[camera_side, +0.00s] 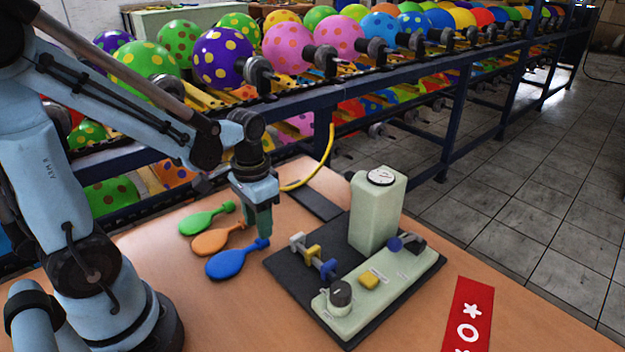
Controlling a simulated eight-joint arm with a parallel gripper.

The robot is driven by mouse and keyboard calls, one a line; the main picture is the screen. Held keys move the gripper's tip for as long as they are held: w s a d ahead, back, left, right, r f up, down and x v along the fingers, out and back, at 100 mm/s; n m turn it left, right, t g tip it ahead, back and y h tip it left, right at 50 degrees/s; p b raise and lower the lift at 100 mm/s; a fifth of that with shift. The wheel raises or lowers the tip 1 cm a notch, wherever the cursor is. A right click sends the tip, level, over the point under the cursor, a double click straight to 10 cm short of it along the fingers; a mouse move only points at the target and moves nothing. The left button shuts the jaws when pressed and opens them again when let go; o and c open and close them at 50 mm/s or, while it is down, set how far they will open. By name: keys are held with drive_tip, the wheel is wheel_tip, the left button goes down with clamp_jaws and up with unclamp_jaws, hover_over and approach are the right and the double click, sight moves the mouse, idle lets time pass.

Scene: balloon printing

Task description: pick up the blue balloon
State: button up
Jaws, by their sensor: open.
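The blue balloon (226,264) lies flat and deflated on the wooden table, nearest of several balloons in a row. Its neck points up and to the right. My gripper (262,236) is pointed down just over the blue balloon's neck end, open. Whether it touches the neck cannot be told from this view. An orange balloon (212,242) and a green balloon (204,219) lie just behind the blue one, also flat.
A pale green machine with a gauge (378,212) stands on a dark mat (290,275) right of my gripper. A red printed strip (468,312) lies at the front right. Racks of inflated balloons (288,46) run behind the table. Bare table lies in front of the balloons.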

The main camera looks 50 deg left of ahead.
drive_tip(key=shift+a+f, duration=0.15)
drive_tip(key=shift+f, duration=2.3)
drive_tip(key=c, duration=0.6)
